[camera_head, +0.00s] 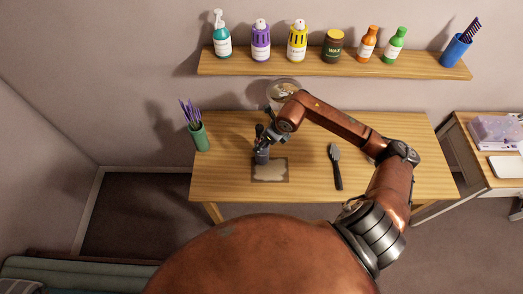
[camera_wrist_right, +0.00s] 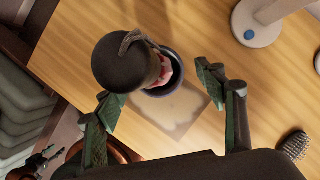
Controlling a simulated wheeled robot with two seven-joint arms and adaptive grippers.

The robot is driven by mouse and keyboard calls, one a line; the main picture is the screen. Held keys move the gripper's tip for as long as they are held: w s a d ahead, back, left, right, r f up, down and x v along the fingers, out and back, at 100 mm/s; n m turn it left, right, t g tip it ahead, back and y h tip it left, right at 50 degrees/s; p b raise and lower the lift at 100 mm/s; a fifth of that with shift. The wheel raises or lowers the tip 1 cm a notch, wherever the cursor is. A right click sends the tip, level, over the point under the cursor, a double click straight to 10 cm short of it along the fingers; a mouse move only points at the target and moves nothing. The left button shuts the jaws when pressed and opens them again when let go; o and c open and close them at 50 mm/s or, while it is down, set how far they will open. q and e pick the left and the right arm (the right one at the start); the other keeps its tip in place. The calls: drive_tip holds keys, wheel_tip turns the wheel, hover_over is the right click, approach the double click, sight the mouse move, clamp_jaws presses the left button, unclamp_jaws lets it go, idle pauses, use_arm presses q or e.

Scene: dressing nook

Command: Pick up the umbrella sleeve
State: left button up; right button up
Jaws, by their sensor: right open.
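A dark cylinder with a grey cord loop on its cap, which I take to be the umbrella sleeve (camera_wrist_right: 124,62), stands in a dark blue round holder (camera_wrist_right: 172,75) in the right wrist view. A pinkish-white patch shows beside it. In the head view the holder (camera_head: 261,156) is on the wooden table, at the back edge of a small mat. My right gripper (camera_wrist_right: 162,88) is open, with one finger on each side of the cylinder's lower part, apart from it. In the head view the gripper (camera_head: 266,137) partly hides the cylinder. A small jaw-like shape, perhaps my left gripper (camera_wrist_right: 45,157), shows at lower left.
The mat (camera_head: 269,178) lies in front of the holder. A green vase with lavender (camera_head: 199,137) stands at the table's left end, a dark brush (camera_head: 336,165) lies to the right, and a round-based stand (camera_head: 283,90) is behind. A shelf (camera_head: 330,69) of bottles hangs above.

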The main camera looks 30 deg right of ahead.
drive_tip(key=x, duration=0.4)
drive_tip(key=c, duration=1.2)
use_arm(q)
drive_tip(key=shift+w+r, duration=0.2)
drive_tip(key=shift+w, duration=0.9)
use_arm(e)
drive_tip(key=shift+r, duration=0.1)
drive_tip(key=c, duration=0.4)
drive_tip(key=shift+o, duration=0.2)
drive_tip(key=shift+w, duration=0.1)
